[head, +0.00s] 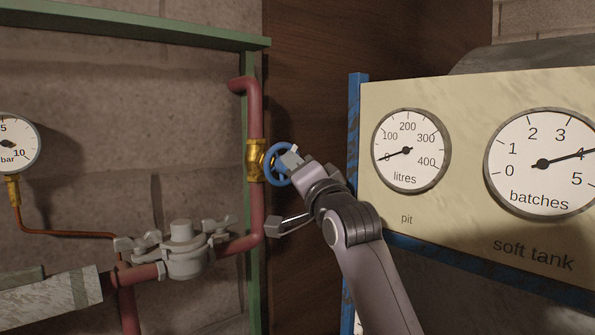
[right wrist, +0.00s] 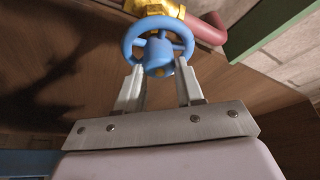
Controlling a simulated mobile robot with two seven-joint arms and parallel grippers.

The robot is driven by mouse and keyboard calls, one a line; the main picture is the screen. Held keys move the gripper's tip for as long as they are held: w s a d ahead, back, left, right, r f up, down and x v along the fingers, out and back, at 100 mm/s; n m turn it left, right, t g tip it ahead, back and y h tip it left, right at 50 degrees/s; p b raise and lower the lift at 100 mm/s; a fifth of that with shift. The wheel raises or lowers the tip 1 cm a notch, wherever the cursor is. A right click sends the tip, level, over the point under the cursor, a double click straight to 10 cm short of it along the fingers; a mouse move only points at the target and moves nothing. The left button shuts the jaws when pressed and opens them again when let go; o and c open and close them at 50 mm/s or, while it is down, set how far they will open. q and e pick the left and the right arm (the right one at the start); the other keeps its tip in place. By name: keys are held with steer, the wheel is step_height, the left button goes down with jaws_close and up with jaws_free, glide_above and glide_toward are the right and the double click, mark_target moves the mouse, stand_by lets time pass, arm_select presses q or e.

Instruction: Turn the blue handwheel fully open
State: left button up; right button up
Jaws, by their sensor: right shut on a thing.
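The blue handwheel (head: 271,168) sits on a brass valve body (head: 255,160) in the red vertical pipe, left of the gauge panel. In the right wrist view the handwheel (right wrist: 129,40) shows its round rim, spokes and hub near the top. My right gripper (head: 290,158) reaches it from the lower right and is shut on it. In the right wrist view the two fingers stand apart, one on each side of the hub, at the near part of the rim. The gripper hides part of the wheel in the head view. My left gripper is not in view.
A cream panel (head: 465,215) with a litres dial (head: 411,150) and a batches dial (head: 543,163) stands close on the right. A grey clamped fitting (head: 184,252) is on the pipe at lower left. A pressure gauge (head: 14,144) is at far left.

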steer(key=shift+n, duration=0.3)
steer(key=n+y, duration=0.2)
steer(key=n, duration=0.2)
steer(key=n+y, duration=0.2)
steer(key=n, duration=0.2)
steer(key=shift+w+d+f, duration=0.1)
steer(key=shift+d+f, duration=0.05)
steer(key=shift+n, duration=0.3)
steer(key=o, duration=1.1)
steer(key=shift+c, duration=0.2)
